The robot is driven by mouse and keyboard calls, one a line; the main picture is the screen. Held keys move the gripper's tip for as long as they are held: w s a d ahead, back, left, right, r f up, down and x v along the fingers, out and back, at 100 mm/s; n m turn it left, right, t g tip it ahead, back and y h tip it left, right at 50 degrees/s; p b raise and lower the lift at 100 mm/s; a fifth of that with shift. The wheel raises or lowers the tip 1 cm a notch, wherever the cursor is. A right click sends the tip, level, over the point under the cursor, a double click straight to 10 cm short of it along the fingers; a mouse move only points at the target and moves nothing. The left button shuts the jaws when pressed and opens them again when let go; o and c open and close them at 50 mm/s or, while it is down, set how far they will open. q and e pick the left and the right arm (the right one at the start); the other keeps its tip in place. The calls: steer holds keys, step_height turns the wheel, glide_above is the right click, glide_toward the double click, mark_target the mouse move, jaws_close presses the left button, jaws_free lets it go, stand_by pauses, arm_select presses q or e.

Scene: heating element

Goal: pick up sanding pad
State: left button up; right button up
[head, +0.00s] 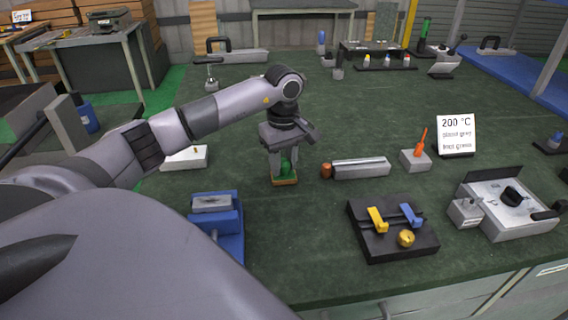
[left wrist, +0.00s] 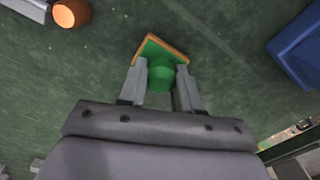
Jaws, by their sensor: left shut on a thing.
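The sanding pad (head: 284,181) has a flat tan-orange base and a green knob on top. My left gripper (head: 285,165) points down over it in the head view, with its fingers on either side of the green knob. In the left wrist view the pad (left wrist: 162,48) shows past the fingertips, and the left gripper (left wrist: 161,80) is shut on the green knob. The pad is at or very near the green bench top; I cannot tell whether it touches. My right gripper is not in view.
An orange-brown cylinder and grey block (head: 361,168) lie just right of the pad. A blue-based fixture (head: 230,240) stands front left. A black plate with yellow and blue levers (head: 393,243) is front right. A 200 °C sign (head: 456,134) stands farther right.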

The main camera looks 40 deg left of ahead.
arm_select(q)
steer(key=shift+r, duration=0.15)
step_height(320, 180, up, 10)
steer(key=r, duration=0.1)
step_height(320, 180, up, 9)
steer(key=p, duration=0.3)
glide_above(284, 159)
steer(key=shift+s+f, duration=0.1)
steer(key=shift+f, duration=0.05)
